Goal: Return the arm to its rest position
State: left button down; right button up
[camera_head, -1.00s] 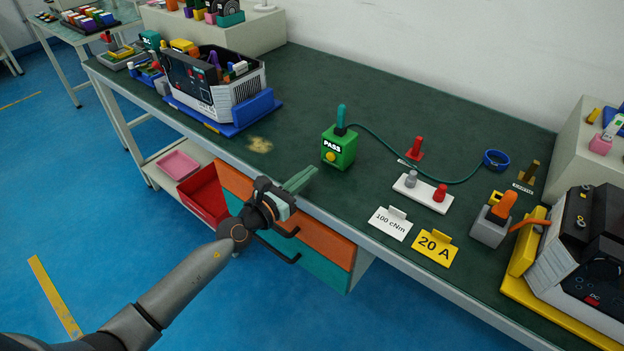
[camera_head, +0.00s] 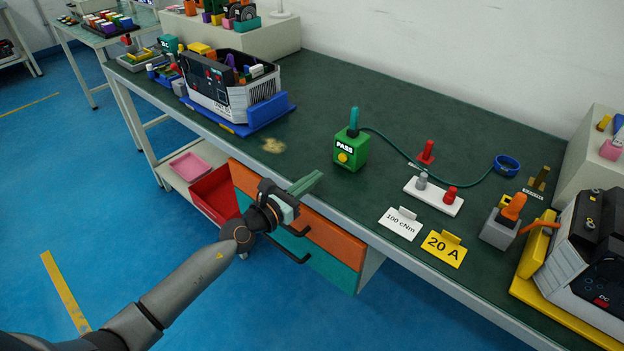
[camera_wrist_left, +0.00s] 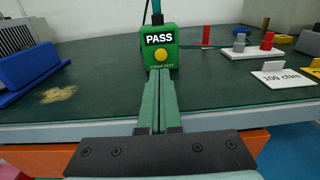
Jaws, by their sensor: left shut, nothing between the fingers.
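My left gripper (camera_head: 305,183) is shut and empty. In the head view it hangs at the front edge of the green bench, above the drawers, with its fingers pointing toward the bench top. In the left wrist view its two green fingers (camera_wrist_left: 158,100) lie together, pointing toward the green PASS box (camera_wrist_left: 160,47). The PASS box (camera_head: 351,149) stands upright on the bench, apart from the fingers in the head view. My right gripper is in neither view.
The bench front edge (camera_head: 330,211) runs close by the gripper. Orange and teal drawers (camera_head: 318,240) and a red bin (camera_head: 215,195) sit below. Cards, a white switch block (camera_head: 433,195) and a machine on a yellow base stand right. A machine on a blue base (camera_head: 265,117) stands left. Blue floor is open in front.

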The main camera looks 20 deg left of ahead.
pick_arm(q)
jog(key=s+d+f+m+g+y+p, duration=0.1)
jog(key=s+f+m+g+p, duration=0.1)
jog(key=s+m, duration=0.8)
jog(key=s+d+f+m+g+y+p, duration=0.1)
jog(key=s+f+m+g+p, duration=0.2)
jog(key=s+m, duration=0.7)
jog(key=s+f+m+g+y+p, duration=0.2)
jog(key=s+f+m+p, duration=0.4)
jog(key=s+m, duration=0.4)
jog(key=m, duration=0.3)
jog(key=shift+d+m+g, duration=0.3)
jog(key=shift+d, duration=0.1)
